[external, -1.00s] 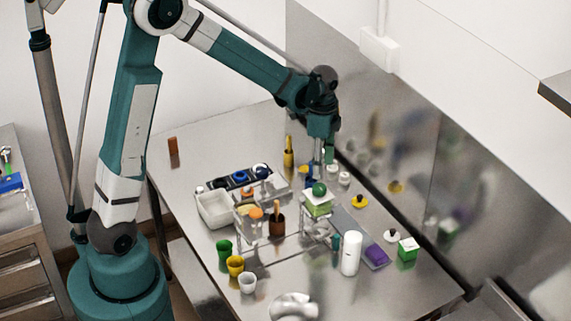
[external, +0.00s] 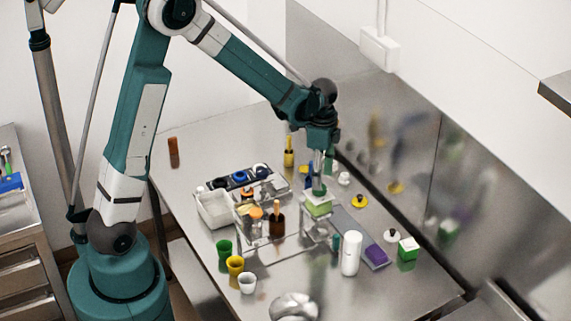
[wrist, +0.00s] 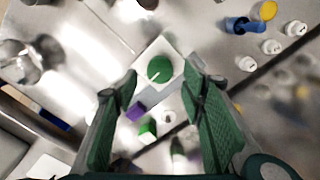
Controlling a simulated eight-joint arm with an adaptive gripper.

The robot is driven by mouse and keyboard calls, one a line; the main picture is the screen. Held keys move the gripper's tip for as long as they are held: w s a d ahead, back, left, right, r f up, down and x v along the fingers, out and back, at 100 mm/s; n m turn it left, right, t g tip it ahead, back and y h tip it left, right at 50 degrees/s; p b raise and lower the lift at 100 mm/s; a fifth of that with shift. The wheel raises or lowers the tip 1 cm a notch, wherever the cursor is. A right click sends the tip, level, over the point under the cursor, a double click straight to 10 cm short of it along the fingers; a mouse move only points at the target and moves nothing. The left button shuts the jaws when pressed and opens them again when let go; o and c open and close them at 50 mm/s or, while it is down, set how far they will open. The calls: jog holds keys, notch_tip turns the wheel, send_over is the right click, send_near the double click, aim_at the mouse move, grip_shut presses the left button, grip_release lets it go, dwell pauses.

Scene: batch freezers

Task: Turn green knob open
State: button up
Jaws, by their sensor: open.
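The green knob (wrist: 160,69) is a round green disc with a white line mark, on top of a pale square block (wrist: 150,52) in the wrist view. In the external view my gripper (external: 318,188) is directly above the block (external: 317,207) and hides most of the knob. In the wrist view my gripper (wrist: 160,80) is open, with one green finger pad on each side of the knob. The fingers appear apart from the knob; whether they reach down to its height is hard to tell.
A white cylinder (external: 351,254), a purple block (external: 376,256) and a green box (external: 408,249) stand to the front right. Small cups (external: 235,266) stand at the front left. A metal wall (external: 410,170) runs along the right side of the table.

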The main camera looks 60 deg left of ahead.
jog(key=shift+f, duration=1.75)
jog(key=c, duration=0.9)
